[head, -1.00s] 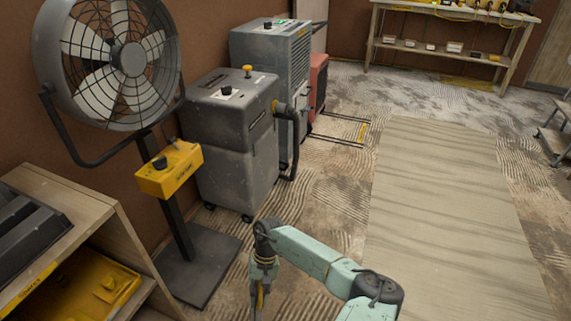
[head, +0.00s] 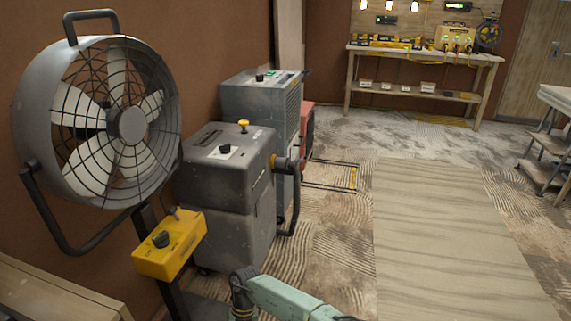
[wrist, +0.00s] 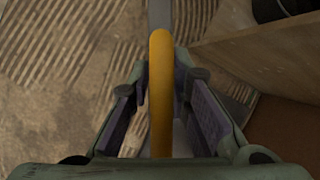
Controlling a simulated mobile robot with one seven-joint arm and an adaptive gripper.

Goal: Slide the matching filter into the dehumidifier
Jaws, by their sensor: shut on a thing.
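In the wrist view my gripper (wrist: 161,82) is shut on a yellow rounded bar (wrist: 160,105), which looks like a handle. A narrow grey piece (wrist: 160,12) shows beyond the bar; the rest of the held thing is hidden. In the head view only part of my green arm shows at the bottom edge, with the gripper out of frame. A dark grey boxy machine (head: 225,222) with a yellow knob and a side hose stands by the left wall. A blue-grey machine (head: 258,100) with a grille stands behind it. I cannot tell which is the dehumidifier.
A large fan (head: 128,125) with a yellow control box (head: 169,245) stands at the left. A wooden shelf top (head: 50,295) is at lower left. A red machine (head: 308,118) and a workbench (head: 425,54) stand farther back. The pale floor strip (head: 440,230) is clear.

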